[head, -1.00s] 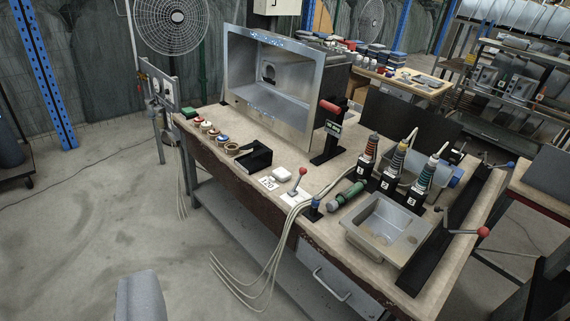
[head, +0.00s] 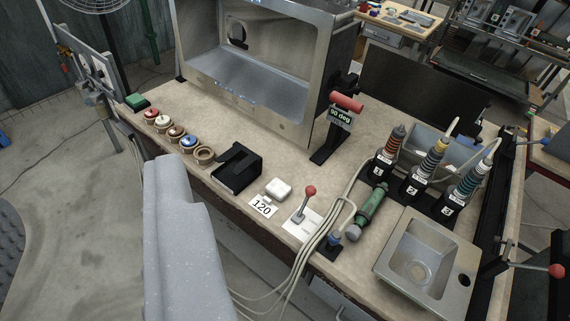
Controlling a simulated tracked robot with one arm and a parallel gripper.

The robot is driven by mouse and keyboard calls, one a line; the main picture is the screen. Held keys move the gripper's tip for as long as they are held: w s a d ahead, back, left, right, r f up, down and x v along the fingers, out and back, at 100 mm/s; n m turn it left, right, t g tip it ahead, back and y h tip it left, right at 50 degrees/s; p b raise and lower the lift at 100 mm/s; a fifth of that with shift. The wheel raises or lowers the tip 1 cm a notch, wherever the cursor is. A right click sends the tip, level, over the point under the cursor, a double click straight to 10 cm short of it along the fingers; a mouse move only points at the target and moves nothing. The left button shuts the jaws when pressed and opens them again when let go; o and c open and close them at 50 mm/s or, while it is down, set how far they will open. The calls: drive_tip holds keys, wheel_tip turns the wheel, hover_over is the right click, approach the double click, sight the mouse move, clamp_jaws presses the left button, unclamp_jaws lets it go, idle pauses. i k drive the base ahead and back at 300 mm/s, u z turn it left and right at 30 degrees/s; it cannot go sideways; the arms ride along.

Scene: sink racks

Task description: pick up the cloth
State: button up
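A small white pad-like item (head: 278,188) lies on the workbench, just above the white "120" card and right of a black holder. It may be the folded cloth, but I cannot tell its material. Nothing touches it from above. A large grey speckled part of my arm rises from the lower edge at the left, in front of the bench. No gripper fingers show, so I cannot see whether they hold anything.
The bench (head: 330,185) carries a metal box (head: 275,75), a black holder (head: 237,170), a red-knob lever (head: 309,192), a green-handled tool (head: 368,213), numbered tool stands and a small sink (head: 425,268). Loose cables hang over the front edge.

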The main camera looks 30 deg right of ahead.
sight(279, 190)
drive_tip(key=z, duration=0.15)
drive_tip(key=i, duration=1.2)
drive_tip(key=z, duration=0.1)
